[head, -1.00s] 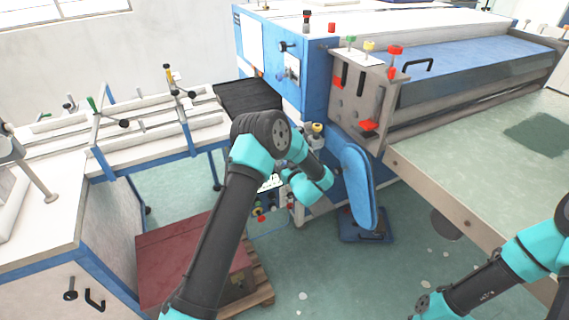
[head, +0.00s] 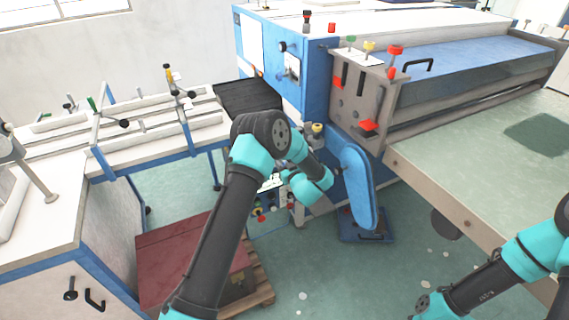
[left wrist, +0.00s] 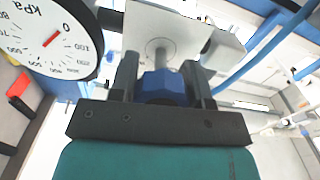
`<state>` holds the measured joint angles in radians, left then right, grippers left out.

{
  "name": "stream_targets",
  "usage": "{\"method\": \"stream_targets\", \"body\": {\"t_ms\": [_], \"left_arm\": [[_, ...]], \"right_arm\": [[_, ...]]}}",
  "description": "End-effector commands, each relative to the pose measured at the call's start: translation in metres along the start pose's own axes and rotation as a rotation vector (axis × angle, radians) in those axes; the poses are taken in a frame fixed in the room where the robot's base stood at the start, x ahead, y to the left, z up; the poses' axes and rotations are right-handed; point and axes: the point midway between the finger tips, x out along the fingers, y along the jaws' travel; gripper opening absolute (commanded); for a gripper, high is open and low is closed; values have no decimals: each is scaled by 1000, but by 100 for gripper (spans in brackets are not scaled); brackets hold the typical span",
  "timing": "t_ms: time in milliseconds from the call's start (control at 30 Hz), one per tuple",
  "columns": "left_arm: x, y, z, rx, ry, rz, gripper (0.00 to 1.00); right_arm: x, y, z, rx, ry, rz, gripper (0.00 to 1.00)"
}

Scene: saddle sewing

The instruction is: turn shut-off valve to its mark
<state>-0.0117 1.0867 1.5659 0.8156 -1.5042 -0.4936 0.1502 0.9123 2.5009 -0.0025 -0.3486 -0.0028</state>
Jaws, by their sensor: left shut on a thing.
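In the left wrist view a blue faceted knob (left wrist: 164,86), which looks like the valve's handle, sits on a grey stem in front of a light metal plate (left wrist: 150,22). My left gripper (left wrist: 161,70) has its dark fingers on both sides of the knob and is shut on it. The mark for the valve cannot be made out. In the head view my left arm reaches toward the low front of the blue machine (head: 318,92), and its own links hide the gripper and the knob. My right arm shows at the lower right of the head view, with its gripper out of the picture.
A round kPa gauge (left wrist: 52,42) with a red needle is close beside the left finger. In the head view a blue padded panel (head: 357,185) stands right of my left wrist, a red box (head: 185,258) sits left of the arm, and a green table (head: 480,160) is at right.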

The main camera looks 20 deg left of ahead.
Motion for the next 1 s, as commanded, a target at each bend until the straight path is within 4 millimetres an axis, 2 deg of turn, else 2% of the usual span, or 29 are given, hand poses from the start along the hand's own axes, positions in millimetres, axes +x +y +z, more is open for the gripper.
{"method": "stream_targets", "body": {"t_ms": [267, 1000], "left_arm": [[0, -1, 0, -194, 0, 0, 20], [0, -3, 2, -893, 0, 0, 20]], "right_arm": [[0, 0, 0, 0, 0, 0, 43], [0, 0, 0, 0, 0, 0, 43]]}}
